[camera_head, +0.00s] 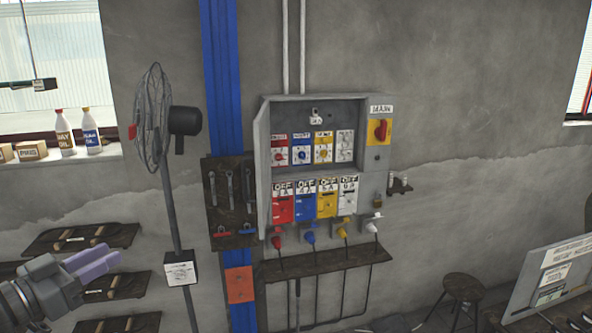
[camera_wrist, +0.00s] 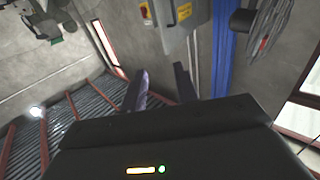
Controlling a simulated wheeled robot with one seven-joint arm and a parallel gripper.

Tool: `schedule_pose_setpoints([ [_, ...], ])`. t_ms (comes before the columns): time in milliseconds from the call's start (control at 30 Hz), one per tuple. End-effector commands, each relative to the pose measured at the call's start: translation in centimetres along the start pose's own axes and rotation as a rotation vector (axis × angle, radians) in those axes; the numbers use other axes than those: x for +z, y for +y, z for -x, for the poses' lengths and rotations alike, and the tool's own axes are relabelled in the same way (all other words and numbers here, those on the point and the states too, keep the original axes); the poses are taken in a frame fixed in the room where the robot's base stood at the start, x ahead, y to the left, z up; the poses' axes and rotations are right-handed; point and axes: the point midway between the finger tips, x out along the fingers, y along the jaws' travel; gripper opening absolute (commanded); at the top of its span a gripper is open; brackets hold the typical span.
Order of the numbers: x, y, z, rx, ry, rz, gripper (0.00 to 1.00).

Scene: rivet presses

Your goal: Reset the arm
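My gripper (camera_head: 106,266) is at the lower left of the head view, with its pale purple fingers pointing right and slightly up. It is in the air in front of the wall shelves, well to the left of the electrical panel. In the wrist view, the two dark fingers (camera_wrist: 161,70) stand apart with nothing held between them, so the gripper is open and empty. The wrist view is turned over, with the roof and the wall beyond the fingers. Most of my arm is out of the head view.
A grey electrical panel (camera_head: 264,170) with coloured switches hangs on the wall. A pedestal fan (camera_head: 185,122) stands right of my gripper. Small dark shelves (camera_head: 128,323) are near it. A blue post (camera_head: 222,75), a tool board (camera_head: 213,200) and a stool (camera_head: 463,287) stand further right.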

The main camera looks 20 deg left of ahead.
Motion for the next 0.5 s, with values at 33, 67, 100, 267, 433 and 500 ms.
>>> schedule_pose_setpoints([
  [33,0.0,0.0,0.0,-0.001,0.0,0.0,0.3],
  [67,-0.1,0.0,-0.3,-0.001,0.005,-0.002,0.3],
  [100,-0.2,-0.1,-1.0,-0.006,0.017,-0.008,0.3],
  [267,-1.0,-0.6,-3.2,-0.034,0.062,-0.03,0.3],
  [433,-1.9,-1.1,-6.3,-0.078,0.12,-0.055,0.3],
  [500,-2.4,-1.3,-7.8,-0.101,0.147,-0.064,0.3],
])
